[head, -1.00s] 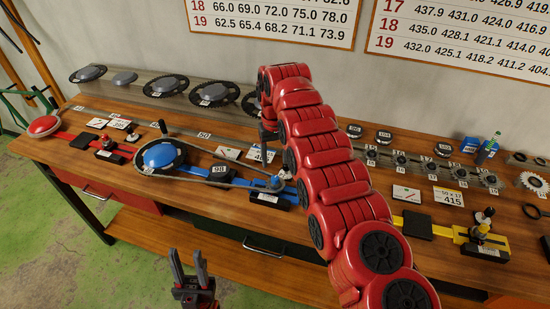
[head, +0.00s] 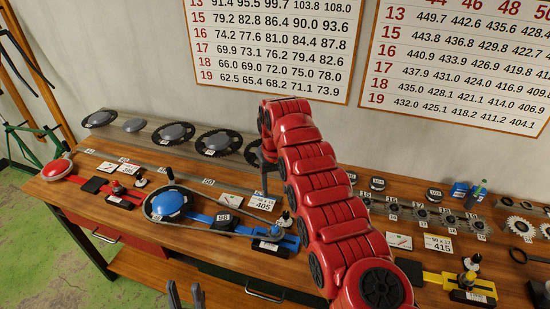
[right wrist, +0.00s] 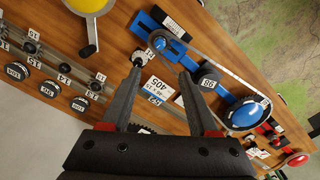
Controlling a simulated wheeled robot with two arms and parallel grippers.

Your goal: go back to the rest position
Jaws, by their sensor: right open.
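My right arm, red, reaches over the bench in the head view. Its gripper (head: 267,168) is over the back part of the bench, partly hidden by the arm. In the right wrist view the gripper (right wrist: 160,75) has its fingers wide apart with nothing between them. The blue chain rig (right wrist: 245,114) and a 405 card (right wrist: 159,88) lie below it. My left gripper (head: 185,294) shows only its fingertips at the bottom edge of the head view, in front of the bench. They are apart and empty.
The wooden bench (head: 150,205) carries the blue rig (head: 168,203), a red rig (head: 57,169), a yellow rig (head: 450,283), chainrings (head: 172,134) along the back and small sprockets (head: 421,213) at the right. Number charts (head: 270,50) hang on the wall. Green floor is open at the left.

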